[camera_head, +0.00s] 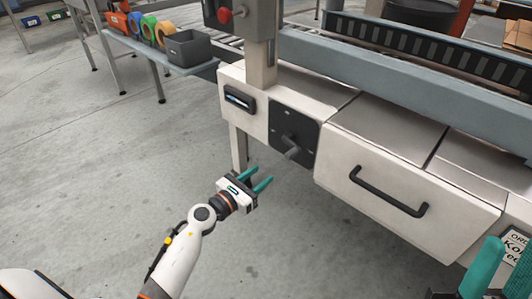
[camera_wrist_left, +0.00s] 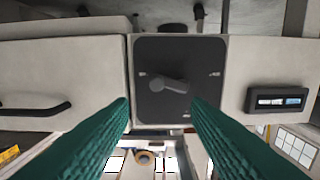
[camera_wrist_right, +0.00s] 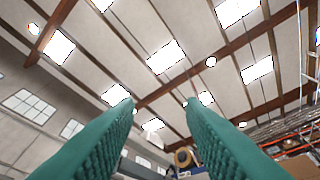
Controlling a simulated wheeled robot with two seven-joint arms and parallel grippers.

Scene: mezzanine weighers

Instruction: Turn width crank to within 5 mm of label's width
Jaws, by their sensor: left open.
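The width crank (camera_head: 291,149) is a grey handle on a dark square plate (camera_head: 305,129) on the front of the white machine. In the left wrist view the crank (camera_wrist_left: 170,84) shows ahead, between and beyond the fingers. A small black display (camera_head: 239,98) sits left of the plate; its digits are too small to read. My left gripper (camera_head: 262,178) is open and empty, in front of and below the crank, apart from it. A label (camera_head: 515,246) with dark print shows partly at the lower right. My right gripper (camera_wrist_right: 160,104) has its fingers apart, with nothing between them.
A drawer front with a black handle (camera_head: 388,192) is right of the crank plate. A red button (camera_head: 225,15) is on the post above. A side shelf with tape rolls and a grey bin (camera_head: 193,48) stands at the upper left. The floor at left is clear.

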